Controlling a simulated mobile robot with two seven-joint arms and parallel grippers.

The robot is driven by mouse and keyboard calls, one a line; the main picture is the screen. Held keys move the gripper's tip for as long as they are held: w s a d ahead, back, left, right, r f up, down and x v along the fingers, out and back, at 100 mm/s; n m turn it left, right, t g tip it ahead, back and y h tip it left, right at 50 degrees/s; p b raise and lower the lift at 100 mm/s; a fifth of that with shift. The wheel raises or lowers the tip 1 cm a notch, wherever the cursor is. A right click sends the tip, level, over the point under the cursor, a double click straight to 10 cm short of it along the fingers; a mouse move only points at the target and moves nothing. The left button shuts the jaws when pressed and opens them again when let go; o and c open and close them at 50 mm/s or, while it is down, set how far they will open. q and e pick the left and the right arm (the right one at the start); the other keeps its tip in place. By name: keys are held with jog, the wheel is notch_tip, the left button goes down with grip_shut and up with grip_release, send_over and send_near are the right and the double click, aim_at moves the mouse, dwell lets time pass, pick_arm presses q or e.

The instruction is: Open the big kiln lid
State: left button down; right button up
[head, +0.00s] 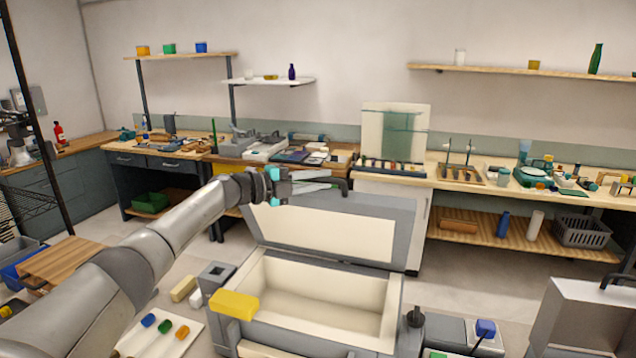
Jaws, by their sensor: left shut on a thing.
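The big kiln (391,310) stands in the lower middle, a grey box with a cream, empty-looking chamber. Its lid (405,225) is raised and stands up along the back edge, with its cream inner face toward me. A dark handle (343,182) shows at the lid's top edge. My left gripper (318,182) is at that top edge, its fingers shut on the handle. The exact contact is small and partly hidden. My right gripper is not in view.
A yellow block (234,304) sits at the kiln's front left corner. A white board (160,335) with coloured pieces lies left of the kiln. A grey box (585,315) stands at the lower right. Workbenches line the back wall, with open floor before the right one.

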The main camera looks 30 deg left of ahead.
pick_arm(q)
jog(key=c, duration=0.8)
grip_release()
jog(key=shift+s+a, duration=0.1)
jog(key=f+b+v, duration=0.1)
jog(key=b+v, duration=0.4)
jog(key=v, duration=1)
jog(key=shift+r, duration=0.45)
